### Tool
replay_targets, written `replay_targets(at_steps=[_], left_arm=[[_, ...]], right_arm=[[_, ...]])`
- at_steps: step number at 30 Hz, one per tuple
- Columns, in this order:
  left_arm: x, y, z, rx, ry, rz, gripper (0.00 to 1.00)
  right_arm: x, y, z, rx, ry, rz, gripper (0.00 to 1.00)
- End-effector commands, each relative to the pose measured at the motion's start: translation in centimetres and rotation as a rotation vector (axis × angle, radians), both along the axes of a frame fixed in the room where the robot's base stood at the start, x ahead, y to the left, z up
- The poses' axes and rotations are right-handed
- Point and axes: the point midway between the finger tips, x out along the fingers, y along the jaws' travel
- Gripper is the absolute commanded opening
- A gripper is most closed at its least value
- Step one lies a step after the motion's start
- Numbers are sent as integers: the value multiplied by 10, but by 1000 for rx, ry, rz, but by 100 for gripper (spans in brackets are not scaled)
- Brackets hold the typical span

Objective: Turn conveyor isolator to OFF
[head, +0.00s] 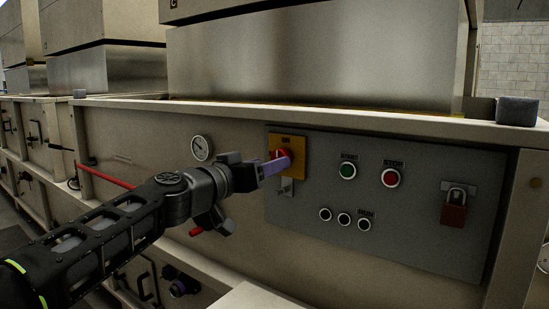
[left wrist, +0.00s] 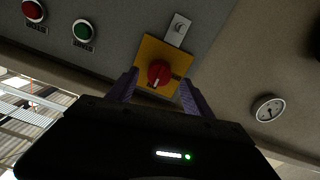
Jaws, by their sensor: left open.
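The conveyor isolator is a red rotary knob (head: 283,154) on a yellow plate (head: 301,143), set at the left end of a grey control panel. In the left wrist view the red knob (left wrist: 160,72) sits on its yellow plate (left wrist: 148,50), with a white mark near its lower edge. My left gripper (head: 277,167) is open at the knob, its purple fingers reaching toward it. In the left wrist view the left gripper's fingers (left wrist: 158,88) stand one on each side of the knob, apart from it as far as I can tell. My right gripper is not in view.
A metal hasp (head: 287,186) hangs below the yellow plate. Green (head: 348,171) and red (head: 391,178) push buttons, several small buttons and a red padlock (head: 453,210) are further right on the panel. A round gauge (head: 202,148) and a red bar (head: 105,176) are to the left.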

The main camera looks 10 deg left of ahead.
Motion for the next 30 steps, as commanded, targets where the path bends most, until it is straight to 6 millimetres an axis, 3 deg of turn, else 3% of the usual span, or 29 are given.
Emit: replay_targets(at_steps=[7,17,30], left_arm=[[28,-12,1,0,1,-1,59],[31,-13,0,1,-1,0,58],[31,-12,0,1,0,0,22]], right_arm=[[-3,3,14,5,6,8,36],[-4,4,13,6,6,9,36],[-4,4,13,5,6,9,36]])
